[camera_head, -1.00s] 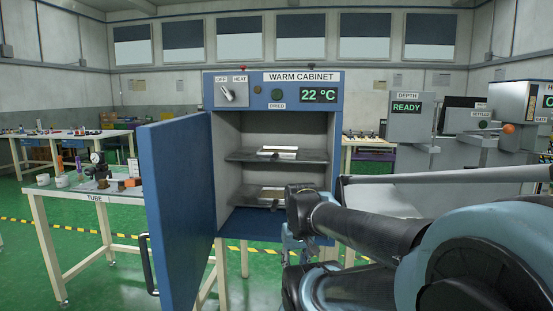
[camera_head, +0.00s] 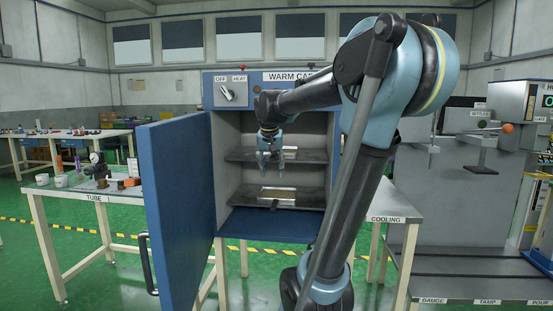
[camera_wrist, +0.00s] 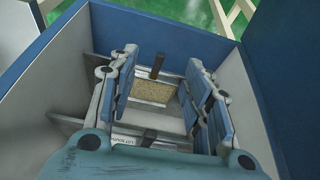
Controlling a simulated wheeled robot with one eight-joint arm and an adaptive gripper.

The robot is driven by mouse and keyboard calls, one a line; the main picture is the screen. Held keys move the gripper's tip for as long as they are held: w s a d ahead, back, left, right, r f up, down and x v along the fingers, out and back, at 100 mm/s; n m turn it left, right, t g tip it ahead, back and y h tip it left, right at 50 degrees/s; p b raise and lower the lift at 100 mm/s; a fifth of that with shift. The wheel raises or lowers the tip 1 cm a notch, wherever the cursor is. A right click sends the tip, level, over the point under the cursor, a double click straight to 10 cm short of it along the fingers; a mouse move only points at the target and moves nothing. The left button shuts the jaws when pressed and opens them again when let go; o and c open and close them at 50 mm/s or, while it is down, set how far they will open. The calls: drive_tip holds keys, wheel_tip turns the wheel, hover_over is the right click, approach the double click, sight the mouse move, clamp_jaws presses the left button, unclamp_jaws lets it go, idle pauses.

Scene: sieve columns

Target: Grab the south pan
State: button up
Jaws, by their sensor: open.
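My gripper (camera_head: 270,166) is open and empty, fingers pointing down, in the cabinet's opening by the upper shelf. In the wrist view its blue fingers (camera_wrist: 164,90) stand apart on either side of two pans. The upper pan (camera_wrist: 155,119) is pale, with a dark handle and a label that seems to read "LOT SOU..."; my gripper partly hides it in the head view. The lower pan (camera_head: 278,193) rests on the lower shelf and holds grainy tan material (camera_wrist: 152,91). It has a dark front handle. I cannot tell that my fingers touch either pan.
The warm cabinet (camera_head: 222,150) has grey side walls and two shelves. Its blue door (camera_head: 180,200) stands wide open at the left. A cooling table (camera_head: 397,212) is at the right, partly behind my arm. A tube table (camera_head: 95,195) with small items stands at the left.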

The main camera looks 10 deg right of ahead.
sight(272, 158)
drive_tip(key=shift+m, duration=0.3)
drive_tip(key=w+d+r, duration=0.1)
drive_tip(key=w, duration=1)
drive_tip(key=w+d+r, duration=0.1)
drive_tip(key=w, duration=0.4)
drive_tip(key=shift+w+d+r, duration=0.25)
drive_tip(key=shift+d+r, duration=0.05)
drive_tip(key=shift+x, duration=1.45)
drive_tip(key=shift+s, duration=0.1)
clamp_jaws()
